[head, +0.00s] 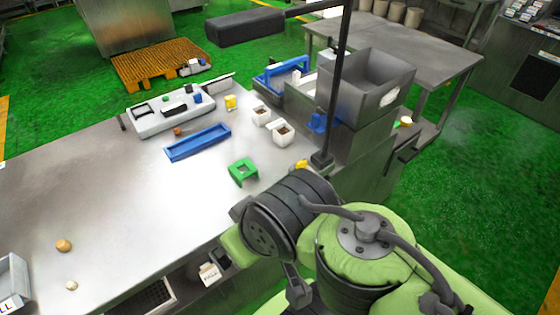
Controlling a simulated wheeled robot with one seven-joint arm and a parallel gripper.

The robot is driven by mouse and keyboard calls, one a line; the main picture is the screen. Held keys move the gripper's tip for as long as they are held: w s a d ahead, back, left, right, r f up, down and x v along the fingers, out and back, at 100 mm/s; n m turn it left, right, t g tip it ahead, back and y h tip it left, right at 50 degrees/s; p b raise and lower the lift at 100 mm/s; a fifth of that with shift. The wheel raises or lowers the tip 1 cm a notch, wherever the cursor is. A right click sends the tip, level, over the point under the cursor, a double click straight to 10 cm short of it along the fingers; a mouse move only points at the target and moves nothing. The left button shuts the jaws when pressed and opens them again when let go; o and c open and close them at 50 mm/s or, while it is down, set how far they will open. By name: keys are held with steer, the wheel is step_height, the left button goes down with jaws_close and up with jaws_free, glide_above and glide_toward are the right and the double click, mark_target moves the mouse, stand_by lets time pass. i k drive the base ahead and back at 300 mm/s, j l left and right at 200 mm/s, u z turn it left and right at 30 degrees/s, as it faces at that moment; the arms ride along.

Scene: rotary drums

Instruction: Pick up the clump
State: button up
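A brownish, rounded lump (64,245), which looks like a clump, lies on the bare left part of the steel table (110,220). A smaller, paler lump (71,286) lies just in front of it, apart from it. A small reddish-brown piece (178,131) lies between the grey tray and the blue tray farther back. I cannot tell for sure which of these is the clump. My green and black arm is at the lower right, well away from the lumps. I cannot make out my gripper's fingers.
A blue tray (198,142), a green block-like frame (243,171), white cups (282,134) and a grey tray (168,116) stand at the table's back. A dark post (338,90) and grey bin (366,85) stand at right. A grey box (12,283) sits at far left. The table's middle-left is clear.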

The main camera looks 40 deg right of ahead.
mark_target(71, 285)
steer(key=l+z, duration=0.1)
steer(key=z, duration=0.6)
steer(key=u, duration=1.95)
